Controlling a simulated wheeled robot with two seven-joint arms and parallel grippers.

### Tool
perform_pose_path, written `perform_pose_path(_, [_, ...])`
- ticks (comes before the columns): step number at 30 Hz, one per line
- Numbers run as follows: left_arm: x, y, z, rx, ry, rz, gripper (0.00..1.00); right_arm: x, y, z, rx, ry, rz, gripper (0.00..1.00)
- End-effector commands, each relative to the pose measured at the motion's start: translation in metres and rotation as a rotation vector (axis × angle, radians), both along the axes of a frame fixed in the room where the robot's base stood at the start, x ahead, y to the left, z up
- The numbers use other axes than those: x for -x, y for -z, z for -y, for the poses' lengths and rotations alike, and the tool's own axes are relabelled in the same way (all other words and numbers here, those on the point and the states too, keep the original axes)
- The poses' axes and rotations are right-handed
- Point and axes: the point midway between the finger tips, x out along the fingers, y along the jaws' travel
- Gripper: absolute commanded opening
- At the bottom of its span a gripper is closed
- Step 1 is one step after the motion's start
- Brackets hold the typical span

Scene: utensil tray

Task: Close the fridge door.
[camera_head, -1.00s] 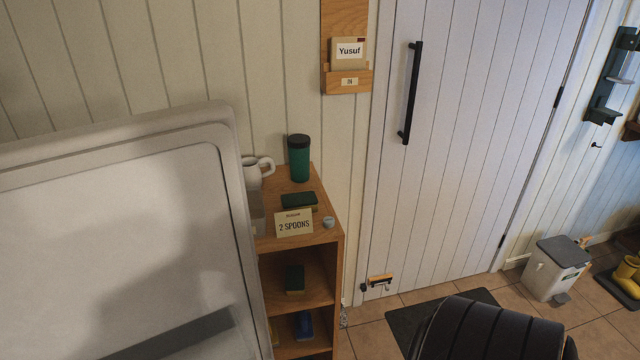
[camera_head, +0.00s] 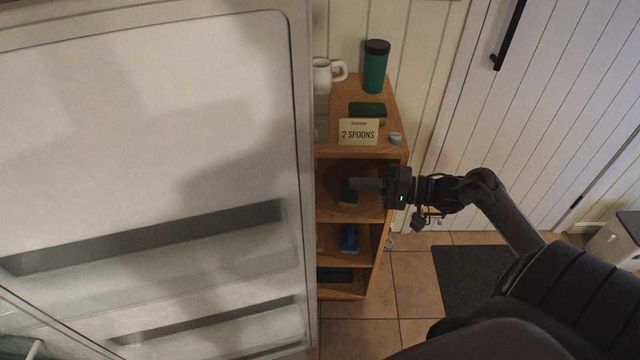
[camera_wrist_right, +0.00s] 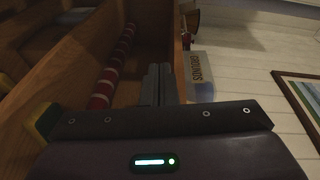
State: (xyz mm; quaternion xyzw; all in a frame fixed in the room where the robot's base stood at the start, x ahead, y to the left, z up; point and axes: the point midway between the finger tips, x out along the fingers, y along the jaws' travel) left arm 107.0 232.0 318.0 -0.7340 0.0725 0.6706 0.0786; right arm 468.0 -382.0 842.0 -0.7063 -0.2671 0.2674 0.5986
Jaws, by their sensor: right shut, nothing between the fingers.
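The fridge door (camera_head: 150,120) stands open and fills the left of the head view, its inner side with door shelves facing me. Its right edge is upright in front of the wooden shelf. My right gripper (camera_head: 352,184) is shut and empty, to the right of the door edge, in front of the wooden shelf and apart from the door as far as I can see. In the right wrist view its closed fingers (camera_wrist_right: 160,84) point toward the shelf's inside. My left gripper is not in view.
A wooden shelf (camera_head: 398,165) stands behind the door edge. On it are a white mug (camera_head: 322,76), a green tumbler (camera_head: 375,68) and a "2 SPOONS" card (camera_head: 358,132). A dark mat (camera_head: 470,285) lies on the tiles at right. A white plank door (camera_head: 520,130) is behind.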

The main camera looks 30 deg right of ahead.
Motion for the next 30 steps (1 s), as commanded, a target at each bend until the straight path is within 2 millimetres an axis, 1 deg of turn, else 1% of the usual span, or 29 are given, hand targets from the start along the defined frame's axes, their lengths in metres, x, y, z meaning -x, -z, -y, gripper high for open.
perform_pose_path(1, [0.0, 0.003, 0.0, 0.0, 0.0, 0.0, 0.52, 0.004, -0.024, -0.006, -0.041, -0.057, -0.011, 0.0])
perform_pose_path(3, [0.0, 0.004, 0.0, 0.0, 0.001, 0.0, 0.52, 0.01, -0.047, -0.013, -0.092, -0.117, -0.038, 0.0])
perform_pose_path(6, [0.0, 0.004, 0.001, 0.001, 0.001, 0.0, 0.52, 0.014, -0.064, -0.019, -0.13, -0.16, -0.063, 0.0])
perform_pose_path(11, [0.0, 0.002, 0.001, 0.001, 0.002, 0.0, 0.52, 0.008, -0.068, -0.031, -0.139, -0.17, -0.07, 0.0])
perform_pose_path(21, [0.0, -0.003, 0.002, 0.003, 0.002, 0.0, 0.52, -0.03, -0.068, -0.082, -0.139, -0.167, -0.067, 0.0])
perform_pose_path(26, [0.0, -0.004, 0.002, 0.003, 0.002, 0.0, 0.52, -0.045, -0.068, -0.103, -0.139, -0.166, -0.067, 0.0])
perform_pose_path(27, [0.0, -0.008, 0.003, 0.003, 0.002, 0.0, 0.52, -0.037, -0.067, -0.103, -0.138, -0.166, -0.072, 0.0])
perform_pose_path(30, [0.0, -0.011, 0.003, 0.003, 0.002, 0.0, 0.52, -0.026, -0.067, -0.106, -0.139, -0.166, -0.073, 0.0])
